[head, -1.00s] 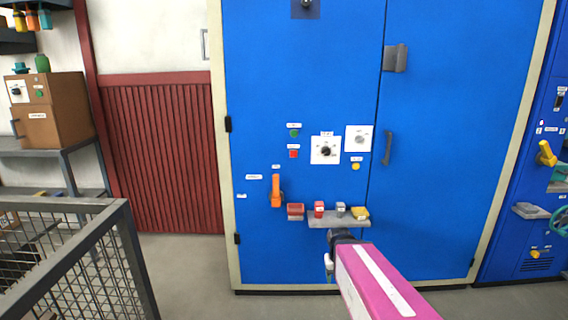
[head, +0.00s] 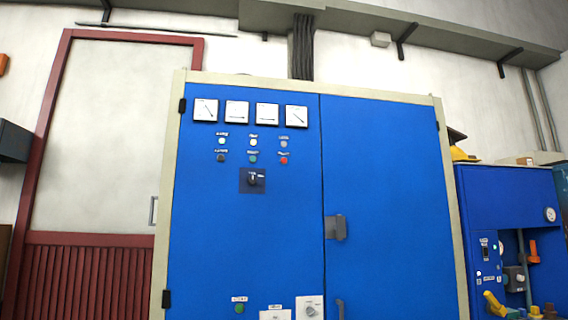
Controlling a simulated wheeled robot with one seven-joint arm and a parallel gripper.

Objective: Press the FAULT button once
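The blue cabinet (head: 245,215) fills the middle of the head view. High on its left door are two rows of small round buttons or lamps under tiny labels. The upper row has two pale ones (head: 253,142) and a greyer one (head: 284,144). The lower row has a dark one (head: 221,158), a green one (head: 253,159) and a red one (head: 284,160). The labels are too small to read surely, so I cannot tell which is FAULT. My gripper is out of view.
Several gauges (head: 237,112) sit above the buttons and a black rotary switch (head: 253,179) below. A green button (head: 239,309) and white dial plates (head: 311,308) show at the bottom edge. A grey latch (head: 336,227) sticks out at the door seam.

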